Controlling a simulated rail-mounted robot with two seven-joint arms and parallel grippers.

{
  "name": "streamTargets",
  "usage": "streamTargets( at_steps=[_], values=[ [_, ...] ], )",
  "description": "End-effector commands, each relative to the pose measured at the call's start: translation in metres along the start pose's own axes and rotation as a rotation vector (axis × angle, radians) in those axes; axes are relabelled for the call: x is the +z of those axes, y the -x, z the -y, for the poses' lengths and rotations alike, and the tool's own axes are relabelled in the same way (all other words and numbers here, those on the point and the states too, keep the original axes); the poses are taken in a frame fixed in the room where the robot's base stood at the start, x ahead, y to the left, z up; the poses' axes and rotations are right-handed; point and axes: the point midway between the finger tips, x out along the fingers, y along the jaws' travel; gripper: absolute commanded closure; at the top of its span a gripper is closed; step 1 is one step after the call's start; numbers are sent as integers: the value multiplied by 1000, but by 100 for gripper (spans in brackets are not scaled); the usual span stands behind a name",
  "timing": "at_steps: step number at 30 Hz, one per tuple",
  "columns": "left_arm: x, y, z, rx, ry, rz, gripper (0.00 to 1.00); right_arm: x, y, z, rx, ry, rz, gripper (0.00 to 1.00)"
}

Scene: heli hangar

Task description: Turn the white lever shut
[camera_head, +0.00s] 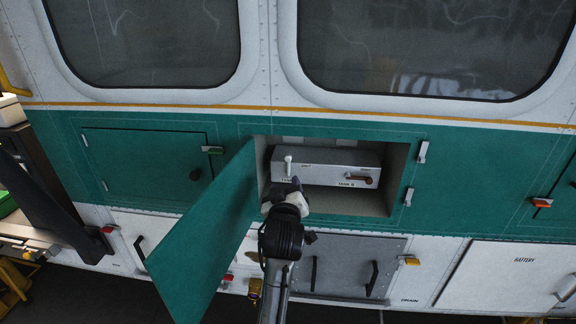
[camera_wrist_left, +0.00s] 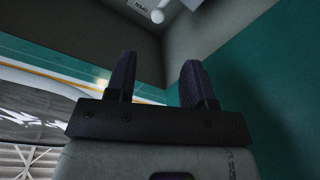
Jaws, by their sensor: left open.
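The white lever (camera_head: 288,164) stands upright on the left part of a grey valve box (camera_head: 330,158) inside an open bay in the green side panel. Its round white knob (camera_wrist_left: 157,16) shows at the top of the left wrist view, beyond the fingertips, near a label reading OPEN. My left gripper (camera_head: 294,186) is just below and in front of the lever at the bay's opening. In the left wrist view its two dark fingers (camera_wrist_left: 158,75) are apart with nothing between them. My right gripper is in neither view.
The green door (camera_head: 205,235) hangs open just left of my left arm. The bay's right wall (camera_head: 397,175) bounds the room there. A grey hatch (camera_head: 345,265) with black handles lies below.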

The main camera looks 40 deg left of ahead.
Motion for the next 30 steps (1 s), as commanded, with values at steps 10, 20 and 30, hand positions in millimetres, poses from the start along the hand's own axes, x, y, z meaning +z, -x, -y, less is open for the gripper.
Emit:
streamTargets(
  at_steps=[10,20,30],
  values=[
    [-8,-48,-4,0,9,-14,52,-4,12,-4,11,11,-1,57],
    [-8,-106,-4,0,10,-13,52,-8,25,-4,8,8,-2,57],
    [-7,-135,-3,1,11,-13,52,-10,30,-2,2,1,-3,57]
  ],
)
